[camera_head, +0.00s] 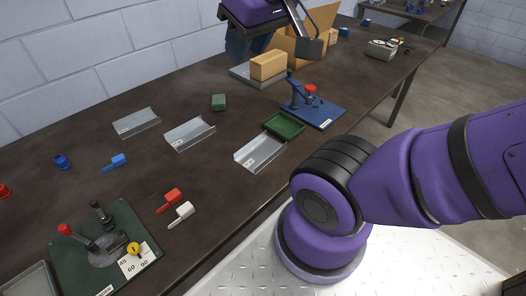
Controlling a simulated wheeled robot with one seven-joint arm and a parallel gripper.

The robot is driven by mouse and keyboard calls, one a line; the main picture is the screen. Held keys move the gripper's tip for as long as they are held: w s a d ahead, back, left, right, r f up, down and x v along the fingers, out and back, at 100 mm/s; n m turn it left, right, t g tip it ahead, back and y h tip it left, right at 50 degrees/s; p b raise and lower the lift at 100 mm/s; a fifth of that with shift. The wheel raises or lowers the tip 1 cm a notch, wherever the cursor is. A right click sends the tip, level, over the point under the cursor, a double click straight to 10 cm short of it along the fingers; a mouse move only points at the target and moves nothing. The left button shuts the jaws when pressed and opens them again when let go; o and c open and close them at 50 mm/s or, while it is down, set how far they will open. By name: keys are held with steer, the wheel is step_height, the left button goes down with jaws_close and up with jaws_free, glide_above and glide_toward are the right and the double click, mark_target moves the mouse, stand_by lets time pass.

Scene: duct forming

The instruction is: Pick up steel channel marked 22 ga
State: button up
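Three open steel channels lie on the dark bench: a left channel (136,123), a middle channel (190,134) and a right channel (260,153) near the front edge. Each seems to carry a small label, but the print is too small to read, so I cannot tell which is marked 22 ga. My gripper (279,50) is at the top, above the back of the bench, beyond and above the channels. Its two dark fingers look spread apart with nothing seen between them. It touches none of the channels.
A green tray (284,125) sits close by the right channel, with a blue toggle fixture (315,109) behind. A green bending fixture (105,247) and red clip (168,201) are at front left.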

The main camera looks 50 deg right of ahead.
steer(key=w+d+f+n+g+h, duration=0.1)
steer(key=w+d+f+n, duration=0.3)
steer(key=w, duration=0.4)
steer(key=n+g+y, duration=0.1)
steer(key=n+g, duration=0.3)
steer(key=n, duration=1)
glide_above(254, 140)
step_height(254, 140, down, 29)
steer(key=shift+w+d+f+n, duration=0.1)
steer(key=shift+f+n, duration=0.2)
steer(key=shift+f, duration=5.65)
jaws_close()
